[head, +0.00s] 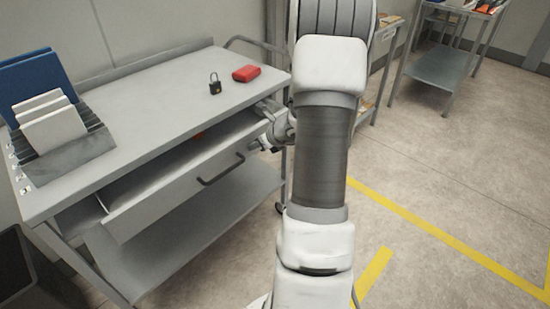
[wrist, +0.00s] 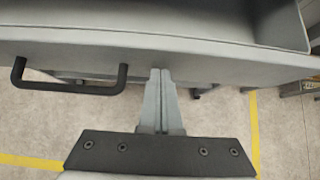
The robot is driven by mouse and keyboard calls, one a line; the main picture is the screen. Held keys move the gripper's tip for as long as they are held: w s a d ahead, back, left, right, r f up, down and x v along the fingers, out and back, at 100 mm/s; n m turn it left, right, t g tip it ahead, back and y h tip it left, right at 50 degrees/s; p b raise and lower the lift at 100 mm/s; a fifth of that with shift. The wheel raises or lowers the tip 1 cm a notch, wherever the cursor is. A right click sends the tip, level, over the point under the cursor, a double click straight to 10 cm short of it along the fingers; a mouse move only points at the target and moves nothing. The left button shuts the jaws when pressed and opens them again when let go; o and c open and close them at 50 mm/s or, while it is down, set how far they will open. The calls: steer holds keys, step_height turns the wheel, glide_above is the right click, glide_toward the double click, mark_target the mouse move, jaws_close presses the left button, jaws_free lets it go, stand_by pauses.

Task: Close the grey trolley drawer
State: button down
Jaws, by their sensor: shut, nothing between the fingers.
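The grey trolley drawer (head: 180,185) stands partly pulled out below the top of the grey trolley (head: 170,105) in the head view. Its dark bar handle (head: 222,170) is on the front panel. In the wrist view the drawer front (wrist: 200,58) spans the picture, with the handle (wrist: 68,80) at left. My gripper (wrist: 160,75) is shut and empty, its fingertips at the lower edge of the drawer front, right of the handle. I cannot tell whether they touch it. In the head view my gripper (head: 256,147) shows near the drawer's right end, partly hidden by my arm.
A lower shelf (head: 190,220) lies beneath the drawer. Another trolley (head: 445,65) stands at the back right. The floor (head: 440,170) at right is clear, with yellow lines.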

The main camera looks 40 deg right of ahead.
steer(key=w, duration=0.3)
steer(key=w+p, duration=0.1)
steer(key=w, duration=0.2)
steer(key=w+p, duration=0.1)
steer(key=w, duration=0.3)
steer(key=shift+a, duration=0.35)
steer(key=shift+w+r, duration=0.1)
steer(key=shift+w, duration=0.1)
steer(key=shift+a+r, duration=0.1)
